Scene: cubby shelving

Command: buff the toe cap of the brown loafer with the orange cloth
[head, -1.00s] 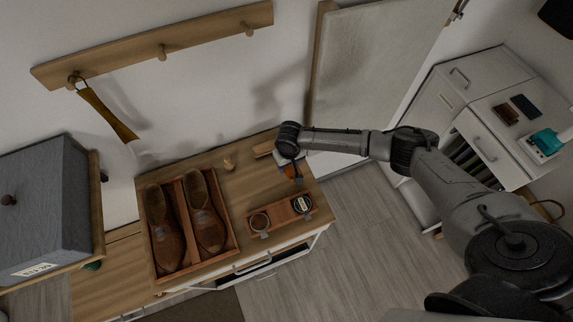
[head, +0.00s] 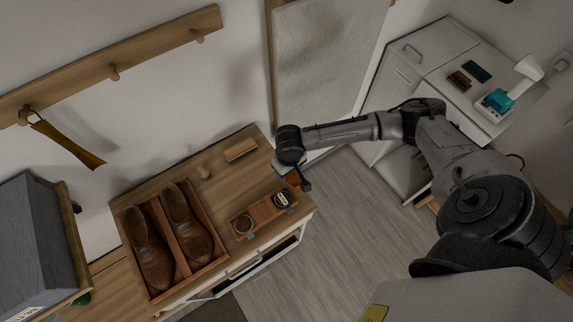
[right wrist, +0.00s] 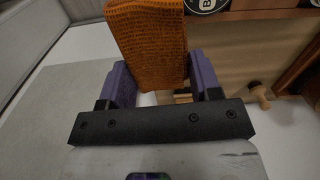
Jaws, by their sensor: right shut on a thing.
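Two brown loafers, one at the left (head: 147,245) and one at the right (head: 188,222), lie in a divided wooden tray on the cabinet top in the head view. My right gripper (head: 304,183) is at the cabinet's right end, beyond the polish tins and apart from the shoes. The orange cloth (head: 293,180) shows only as a small patch beside it. In the right wrist view the cloth (right wrist: 147,40) hangs between the two purple fingers of my right gripper (right wrist: 160,75), which is shut on it. My left gripper is in neither view.
A wooden holder (head: 263,212) with two round tins stands right of the shoe tray. A wooden block (head: 240,150) and a small wooden knob-like piece (head: 203,171) lie at the back. A grey box (head: 35,240) is at the left. A shoehorn (head: 68,145) hangs above.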

